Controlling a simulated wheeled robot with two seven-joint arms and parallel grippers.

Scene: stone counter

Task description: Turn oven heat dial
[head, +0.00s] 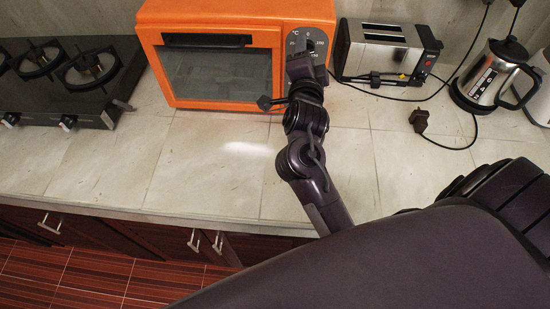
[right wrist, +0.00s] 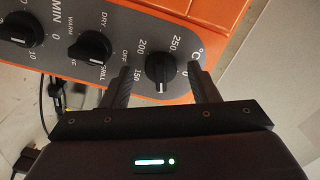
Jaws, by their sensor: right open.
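The orange toaster oven (head: 155,20) stands at the back of the counter, its glass door shut. Its grey control panel has a black heat dial (right wrist: 161,68) marked with °C, 150, 200 and 250; the dial's white line points down in the right wrist view. My right gripper (right wrist: 159,70) is open, one finger on each side of the heat dial, with small gaps visible. In the head view my right gripper (head: 302,62) is at the oven's panel and hides its lower dials. My left gripper is not in view.
A function dial (right wrist: 94,46) and a minute timer dial (right wrist: 21,31) sit beside the heat dial. A toaster (head: 385,48) stands close right of the oven, then a kettle (head: 490,75). A gas hob (head: 75,85) is at left. The counter's front is clear.

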